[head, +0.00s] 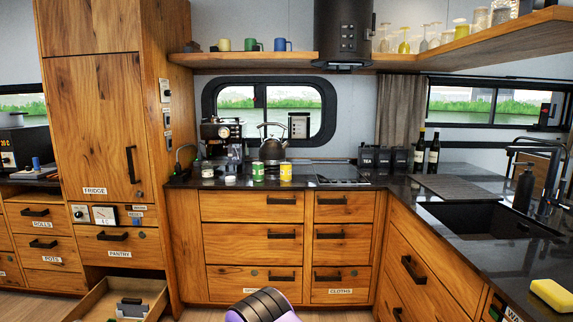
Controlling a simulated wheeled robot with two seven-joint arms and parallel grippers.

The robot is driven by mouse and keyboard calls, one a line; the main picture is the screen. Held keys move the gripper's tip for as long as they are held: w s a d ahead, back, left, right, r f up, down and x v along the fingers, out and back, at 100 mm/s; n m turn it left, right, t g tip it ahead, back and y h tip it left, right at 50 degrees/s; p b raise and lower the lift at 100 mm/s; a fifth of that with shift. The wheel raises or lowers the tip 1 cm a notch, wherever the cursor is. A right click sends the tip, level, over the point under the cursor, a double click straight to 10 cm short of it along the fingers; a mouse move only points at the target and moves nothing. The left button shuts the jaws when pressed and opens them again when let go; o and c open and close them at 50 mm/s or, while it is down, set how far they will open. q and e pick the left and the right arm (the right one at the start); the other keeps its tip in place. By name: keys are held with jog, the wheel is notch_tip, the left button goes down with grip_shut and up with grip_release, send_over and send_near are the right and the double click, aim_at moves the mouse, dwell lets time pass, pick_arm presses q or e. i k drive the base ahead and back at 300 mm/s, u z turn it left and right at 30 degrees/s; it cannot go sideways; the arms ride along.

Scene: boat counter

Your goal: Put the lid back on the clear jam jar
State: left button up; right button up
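Several small containers stand on the dark counter below the window. A small pale jar (207,171) is at the left, and a low, whitish round item (230,180) lies just right of it. A green can-like container (258,172) and a yellow one (285,171) stand further right. The items are too small to tell for sure which is the clear jam jar or whether the low item is its lid. Neither of my grippers shows; only a black and purple part of mine enters at the bottom centre.
An open drawer (118,300) juts out at the lower left. A coffee machine (221,138) and a kettle (271,145) stand behind the containers. A hob (340,174), bottles (434,152) and a sink (480,218) are to the right. A yellow sponge (553,294) lies on the right counter.

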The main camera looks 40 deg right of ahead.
aim_at(207, 168)
jog(key=z, duration=1.7)
jog(key=i, duration=2.7)
jog(key=u, duration=0.65)
